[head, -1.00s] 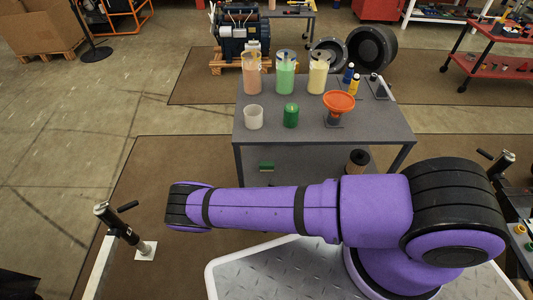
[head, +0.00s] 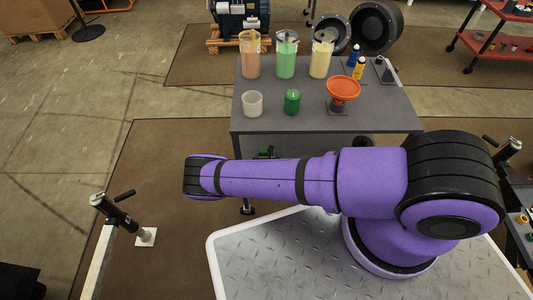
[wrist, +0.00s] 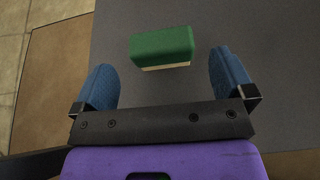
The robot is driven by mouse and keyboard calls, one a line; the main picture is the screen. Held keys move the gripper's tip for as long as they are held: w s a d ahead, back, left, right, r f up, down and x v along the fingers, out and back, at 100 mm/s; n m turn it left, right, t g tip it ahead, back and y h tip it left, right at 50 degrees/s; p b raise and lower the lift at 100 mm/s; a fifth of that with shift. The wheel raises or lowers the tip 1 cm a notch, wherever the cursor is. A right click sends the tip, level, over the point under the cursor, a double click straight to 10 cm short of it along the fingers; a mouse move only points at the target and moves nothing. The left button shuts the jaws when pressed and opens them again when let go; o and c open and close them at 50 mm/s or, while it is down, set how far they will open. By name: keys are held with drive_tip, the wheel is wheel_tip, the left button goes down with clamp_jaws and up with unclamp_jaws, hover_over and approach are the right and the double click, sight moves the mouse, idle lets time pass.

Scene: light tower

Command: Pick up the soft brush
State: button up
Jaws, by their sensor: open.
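The soft brush, a green block with a pale cream underside (wrist: 162,46), lies on a grey surface in the wrist view. In the head view a small green part (head: 264,153) shows at the lower shelf, just above my arm, and is mostly hidden. My gripper (wrist: 165,85) is open and empty, with one blue finger on each side. The brush lies ahead of the gripper, between the lines of the two fingers, and touches neither. In the head view my purple arm hides the gripper.
A post with a handle (head: 120,219) stands at left.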

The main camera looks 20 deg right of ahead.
sight(266, 151)
drive_tip(key=shift+x, duration=1.9)
drive_tip(key=shift+w+r, duration=0.1)
drive_tip(key=shift+r, duration=0.1)
drive_tip(key=shift+c, duration=0.5)
drive_tip(key=c, duration=0.7)
drive_tip(key=shift+r, duration=0.1)
drive_tip(key=shift+c, duration=0.2)
